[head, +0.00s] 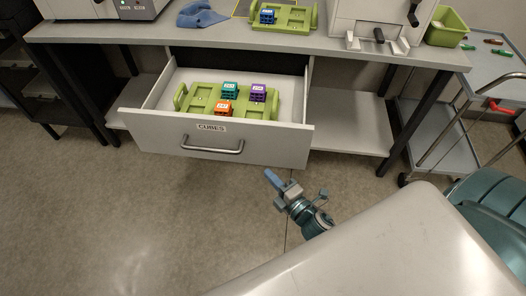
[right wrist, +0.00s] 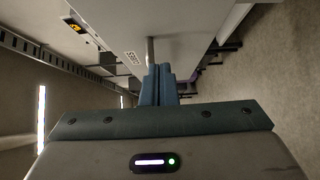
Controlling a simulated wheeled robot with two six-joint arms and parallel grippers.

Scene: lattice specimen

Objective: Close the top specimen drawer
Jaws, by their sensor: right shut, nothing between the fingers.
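The specimen drawer (head: 262,143), labelled CUBES, is pulled out from under the bench in the head view. Its bar handle (head: 212,147) is on the front panel. A green tray (head: 190,101) inside it holds a teal cube (head: 230,90), a purple cube (head: 258,93) and an orange cube (head: 223,107). My right gripper (head: 270,176) is below and in front of the drawer's right front corner, shut and empty. In the right wrist view its blue fingers (right wrist: 158,85) are together, pointing toward the drawer front (right wrist: 130,30) and handle (right wrist: 150,50); contact cannot be told. My left gripper is not in view.
The bench (head: 250,41) above the drawer carries machines, a blue cloth (head: 200,16) and another green tray (head: 284,17). A grey cart (head: 450,130) stands at the right. The floor (head: 130,210) before the drawer is clear at the left.

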